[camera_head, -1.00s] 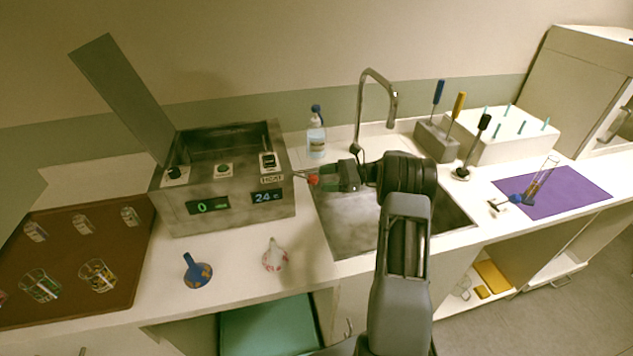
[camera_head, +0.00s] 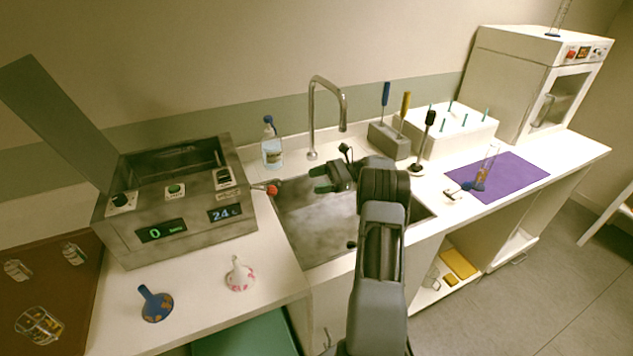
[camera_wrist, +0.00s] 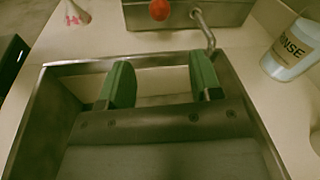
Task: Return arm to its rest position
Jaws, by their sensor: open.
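My gripper (camera_head: 322,179) is over the sink (camera_head: 318,222) in the head view, with nothing between its fingers. In the wrist view my gripper (camera_wrist: 160,84) shows two green fingers spread apart, with the sink basin below and the sink rim (camera_wrist: 60,64) around them. My arm reaches from the bottom of the head view up to the gripper, bent at a dark joint. The red knob (camera_head: 272,189) on the metal bath (camera_head: 185,222) is left of the gripper and apart from it. That knob also shows in the wrist view (camera_wrist: 159,9).
A tall faucet (camera_head: 312,120) and a rinse bottle (camera_head: 271,146) stand behind the sink. A screwdriver block (camera_head: 389,140) and a purple mat (camera_head: 515,172) are at right.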

